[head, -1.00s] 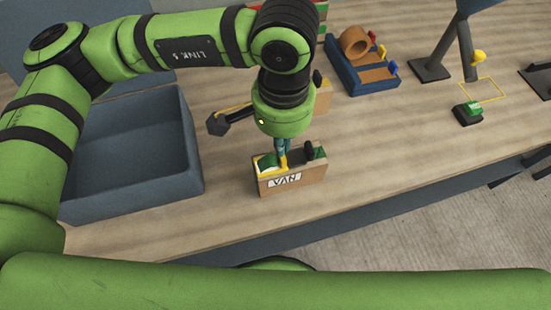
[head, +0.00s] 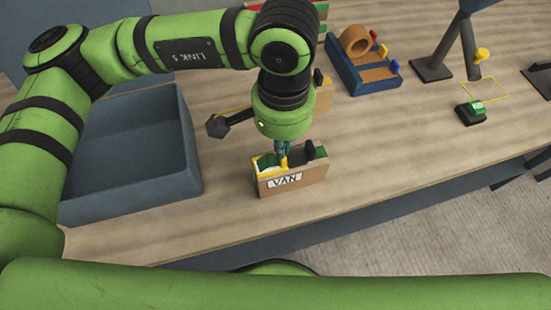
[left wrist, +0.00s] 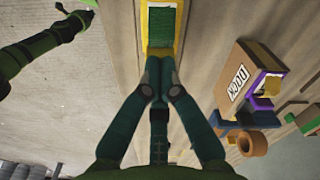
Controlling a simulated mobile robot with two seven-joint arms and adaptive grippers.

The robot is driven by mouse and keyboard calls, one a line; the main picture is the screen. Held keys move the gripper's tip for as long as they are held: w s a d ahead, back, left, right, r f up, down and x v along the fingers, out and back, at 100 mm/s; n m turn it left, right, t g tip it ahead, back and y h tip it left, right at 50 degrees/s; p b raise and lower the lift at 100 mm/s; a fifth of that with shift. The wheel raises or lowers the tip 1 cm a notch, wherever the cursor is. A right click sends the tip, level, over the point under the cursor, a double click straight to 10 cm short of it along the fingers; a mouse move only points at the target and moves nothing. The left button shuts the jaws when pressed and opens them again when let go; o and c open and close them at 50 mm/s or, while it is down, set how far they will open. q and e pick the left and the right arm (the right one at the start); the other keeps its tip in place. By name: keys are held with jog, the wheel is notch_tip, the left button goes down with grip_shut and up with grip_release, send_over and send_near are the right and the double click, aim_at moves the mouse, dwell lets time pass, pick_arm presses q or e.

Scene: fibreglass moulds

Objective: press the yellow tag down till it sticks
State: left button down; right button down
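A wooden-sided box (head: 315,174) with a white VAN label stands near the table's front edge. On its top, a small yellow piece (head: 284,163), probably the yellow tag, shows right under the fingertips. My left gripper (head: 282,150) points down at it. In the left wrist view, the fingers of the left gripper (left wrist: 160,68) are together, with their tips at the lower edge of a yellow-bordered green patch (left wrist: 166,24). The fingertips hide the contact, so I cannot tell whether the tag lies flat.
A grey-blue bin (head: 130,190) stands at the left. A blue rack (head: 350,80) with an orange roll (head: 356,41) stands behind, and a small green-topped block (head: 471,113) lies at the right. The table between the VAN box and that block is clear.

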pick_arm(q)
jog(key=shift+f+b, duration=0.4)
jog(key=shift+b, duration=0.05)
jog(key=shift+r, duration=0.1)
dwell(0.4)
jog(key=shift+r+p, duration=1.1)
jog(key=shift+r, duration=2.4)
